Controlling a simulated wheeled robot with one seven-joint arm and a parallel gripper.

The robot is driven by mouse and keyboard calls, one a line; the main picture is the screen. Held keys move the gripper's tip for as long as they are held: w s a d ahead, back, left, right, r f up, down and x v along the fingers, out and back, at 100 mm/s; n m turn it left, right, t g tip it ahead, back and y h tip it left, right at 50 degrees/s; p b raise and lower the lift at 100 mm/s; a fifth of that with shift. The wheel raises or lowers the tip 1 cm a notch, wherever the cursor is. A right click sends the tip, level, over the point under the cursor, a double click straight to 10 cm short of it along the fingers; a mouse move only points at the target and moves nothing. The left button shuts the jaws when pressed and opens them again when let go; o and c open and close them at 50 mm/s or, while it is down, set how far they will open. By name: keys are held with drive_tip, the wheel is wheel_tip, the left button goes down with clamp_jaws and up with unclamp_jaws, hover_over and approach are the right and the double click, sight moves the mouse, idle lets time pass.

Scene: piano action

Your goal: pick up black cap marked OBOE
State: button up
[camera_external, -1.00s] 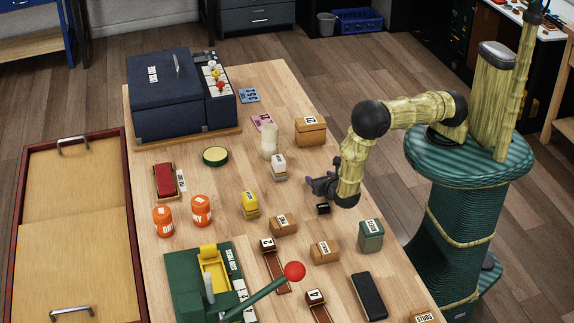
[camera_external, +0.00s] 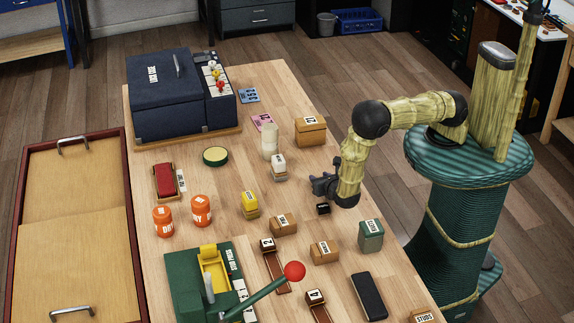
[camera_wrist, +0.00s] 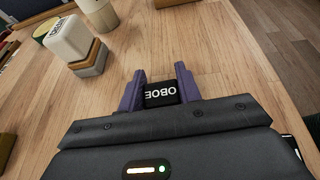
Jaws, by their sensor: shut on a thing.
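The black cap marked OBOE (camera_wrist: 161,94) sits between the two purple fingers of my gripper (camera_wrist: 160,90) in the wrist view. Its white lettering appears upside down there. My gripper is shut on the cap, with a finger against each side. In the external view my gripper (camera_external: 321,187) is low over the right side of the table, and the held cap cannot be made out. Whether the cap still touches the table is hard to tell.
A white-topped block (camera_external: 279,167) and a cream cylinder (camera_external: 270,140) stand to the left. Several labelled blocks and a phone-like black slab (camera_external: 369,296) lie nearer the front.

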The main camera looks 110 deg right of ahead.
wheel_tip(320, 180, up, 10)
drive_tip(key=shift+b, duration=0.4)
